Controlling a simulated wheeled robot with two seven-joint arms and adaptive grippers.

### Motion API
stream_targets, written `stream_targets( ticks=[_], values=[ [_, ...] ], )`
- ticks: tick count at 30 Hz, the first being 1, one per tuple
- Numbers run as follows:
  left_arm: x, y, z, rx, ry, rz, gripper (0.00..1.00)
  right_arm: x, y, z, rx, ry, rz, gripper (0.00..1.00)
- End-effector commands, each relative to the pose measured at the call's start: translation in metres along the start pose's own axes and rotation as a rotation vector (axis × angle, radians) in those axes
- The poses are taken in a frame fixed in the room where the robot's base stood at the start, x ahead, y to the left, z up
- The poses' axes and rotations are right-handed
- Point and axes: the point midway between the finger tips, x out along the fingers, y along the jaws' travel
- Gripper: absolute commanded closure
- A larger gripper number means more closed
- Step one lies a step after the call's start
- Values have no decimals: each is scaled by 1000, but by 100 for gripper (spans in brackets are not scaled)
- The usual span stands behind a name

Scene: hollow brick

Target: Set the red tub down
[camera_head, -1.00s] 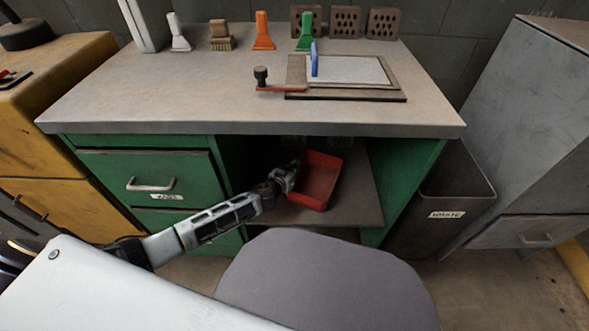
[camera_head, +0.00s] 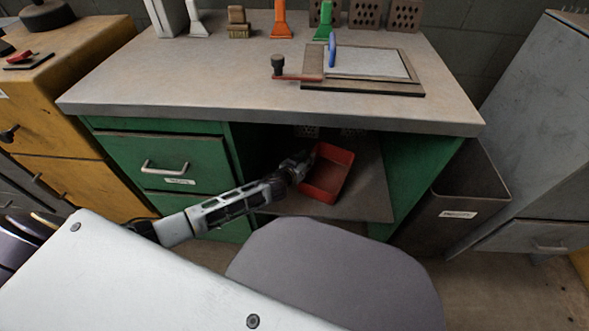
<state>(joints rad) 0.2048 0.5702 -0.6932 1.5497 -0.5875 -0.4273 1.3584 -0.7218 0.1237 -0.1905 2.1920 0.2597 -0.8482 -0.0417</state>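The red tub (camera_head: 327,176) is an open rectangular box in the green bench's open bay, over the grey shelf (camera_head: 374,200). It sits askew to the shelf, its open top facing me. My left gripper (camera_head: 306,163) reaches in from the left and meets the tub's left wall near the rim. It looks shut on that wall, though the fingertips are small and dark. Whether the tub's base touches the shelf I cannot tell. My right gripper is not in view.
The bench top (camera_head: 200,80) overhangs the bay. Green drawers (camera_head: 165,160) stand left of it and a dark waste bin (camera_head: 450,205) right. A grey rounded seat (camera_head: 330,275) stands in front. Perforated bricks (camera_head: 365,14) stand at the back of the bench top.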

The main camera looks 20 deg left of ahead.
Motion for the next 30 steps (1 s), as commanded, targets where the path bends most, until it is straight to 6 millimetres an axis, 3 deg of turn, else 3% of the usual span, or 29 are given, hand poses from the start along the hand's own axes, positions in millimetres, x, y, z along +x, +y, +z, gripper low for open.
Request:
stream_targets(
  ticks=[30],
  values=[
    [-76,0,1,0,-2,0,73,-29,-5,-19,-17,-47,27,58]
  ],
)
